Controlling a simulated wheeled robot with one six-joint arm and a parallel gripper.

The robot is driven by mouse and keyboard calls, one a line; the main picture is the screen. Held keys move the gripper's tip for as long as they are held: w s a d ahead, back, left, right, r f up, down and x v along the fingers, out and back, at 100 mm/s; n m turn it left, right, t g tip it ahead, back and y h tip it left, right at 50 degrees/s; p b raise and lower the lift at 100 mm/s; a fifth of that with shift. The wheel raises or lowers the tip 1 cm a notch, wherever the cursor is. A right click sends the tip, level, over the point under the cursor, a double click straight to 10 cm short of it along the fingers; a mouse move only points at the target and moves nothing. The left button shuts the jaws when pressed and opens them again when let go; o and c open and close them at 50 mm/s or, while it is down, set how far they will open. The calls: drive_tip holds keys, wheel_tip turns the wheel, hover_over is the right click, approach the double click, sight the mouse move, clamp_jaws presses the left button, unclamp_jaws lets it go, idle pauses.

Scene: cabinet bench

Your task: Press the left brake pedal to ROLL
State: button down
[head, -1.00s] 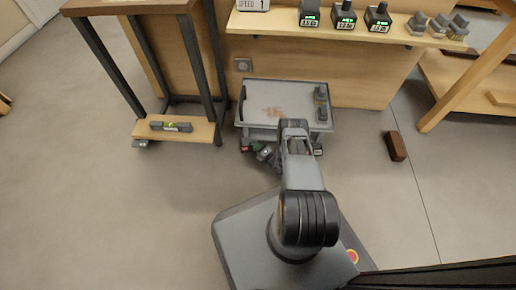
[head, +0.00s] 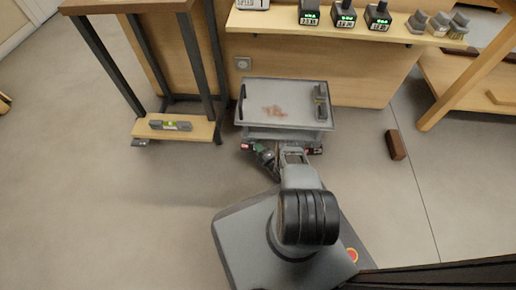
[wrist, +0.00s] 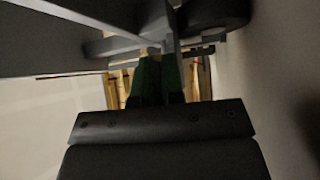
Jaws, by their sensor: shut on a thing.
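The grey cart (head: 262,88) stands against the wooden cabinet, with small red-marked pedals low at its front. The left brake pedal (head: 246,147) shows as a small red patch under the front left corner; its lettering is too small to read. The right pedal (head: 316,150) is partly hidden by my arm. My gripper (head: 262,147) is low under the cart's front edge, just right of the left pedal. In the wrist view, its green fingers (wrist: 155,80) are close together beneath grey cart parts. What lies between the fingertips is hidden, and contact with the pedal cannot be told.
A dark caster wheel (wrist: 215,16) is close to the fingers. A dark-legged stand with a low wooden shelf (head: 203,131) is left of the cart. A brown brick (head: 396,145) lies on the floor at right. The floor left of my base is clear.

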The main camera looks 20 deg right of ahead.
drive_tip(key=shift+r, duration=0.1)
drive_tip(key=c, duration=1.2)
unclamp_jaws()
drive_tip(key=shift+c, duration=0.2)
